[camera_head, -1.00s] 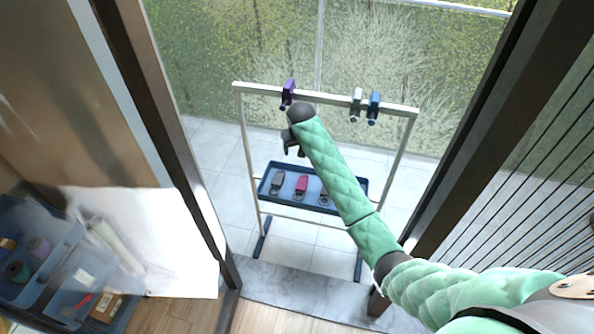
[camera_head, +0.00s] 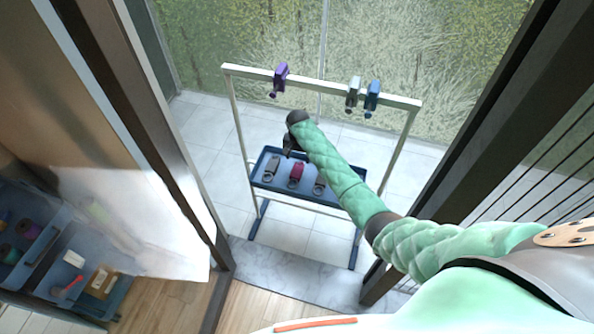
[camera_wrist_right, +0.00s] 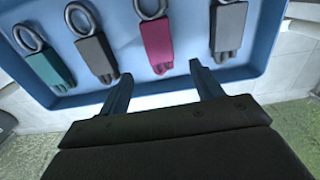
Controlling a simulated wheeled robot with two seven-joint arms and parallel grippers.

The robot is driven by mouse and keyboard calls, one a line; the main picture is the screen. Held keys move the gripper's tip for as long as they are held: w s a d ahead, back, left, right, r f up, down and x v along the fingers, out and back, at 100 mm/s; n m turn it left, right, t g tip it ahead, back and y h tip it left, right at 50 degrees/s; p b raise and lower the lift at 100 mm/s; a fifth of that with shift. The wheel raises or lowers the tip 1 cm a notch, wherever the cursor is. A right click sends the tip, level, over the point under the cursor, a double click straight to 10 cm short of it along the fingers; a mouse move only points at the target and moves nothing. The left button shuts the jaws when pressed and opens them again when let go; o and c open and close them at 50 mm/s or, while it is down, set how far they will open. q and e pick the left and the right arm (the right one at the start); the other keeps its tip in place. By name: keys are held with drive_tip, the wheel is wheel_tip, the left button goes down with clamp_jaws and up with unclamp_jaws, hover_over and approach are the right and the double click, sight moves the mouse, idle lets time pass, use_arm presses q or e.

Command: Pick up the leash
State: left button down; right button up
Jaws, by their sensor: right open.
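Several flat tags with metal rings, which look like the leash pieces, lie in a blue tray (camera_head: 262,153). The wrist view shows a teal one (camera_wrist_right: 50,70), a dark grey one (camera_wrist_right: 97,56), a magenta one (camera_wrist_right: 157,45) and a light grey one (camera_wrist_right: 228,28). The head view shows the magenta one (camera_head: 296,173) near the tray's middle; my forearm covers part of the tray's right side. My right gripper (camera_wrist_right: 160,70) is open and empty, its fingers pointing at the magenta tag's near end, apparently apart from it. My left gripper is out of view.
The tray sits low in a white frame (camera_head: 238,125) with purple (camera_head: 279,78), grey (camera_head: 353,94) and blue (camera_head: 372,98) clips on its top bar. Dark door posts (camera_head: 455,165) flank the opening. Blue bins (camera_head: 35,235) stand at left.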

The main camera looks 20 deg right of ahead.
sight(297, 169)
drive_tip(key=shift+d+f+p, duration=0.1)
drive_tip(key=shift+f+p, duration=0.4)
drive_tip(key=shift+f, duration=0.8)
drive_tip(key=shift+s+a+f+p, duration=0.15)
drive_tip(key=shift+a+f+p, duration=0.05)
drive_tip(key=shift+f+p, duration=0.5)
wheel_tip(297, 169, down, 2)
drive_tip(key=shift+f+p, duration=0.15)
drive_tip(key=shift+p, duration=0.3)
drive_tip(key=shift+f, duration=0.85)
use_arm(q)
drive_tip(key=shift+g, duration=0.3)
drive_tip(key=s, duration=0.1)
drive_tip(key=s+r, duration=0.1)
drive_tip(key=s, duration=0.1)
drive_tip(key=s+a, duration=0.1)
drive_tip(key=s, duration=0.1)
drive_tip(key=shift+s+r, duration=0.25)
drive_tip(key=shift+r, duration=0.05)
use_arm(e)
drive_tip(key=shift+c, duration=0.3)
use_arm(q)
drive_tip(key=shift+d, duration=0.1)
use_arm(e)
drive_tip(key=c, duration=1.1)
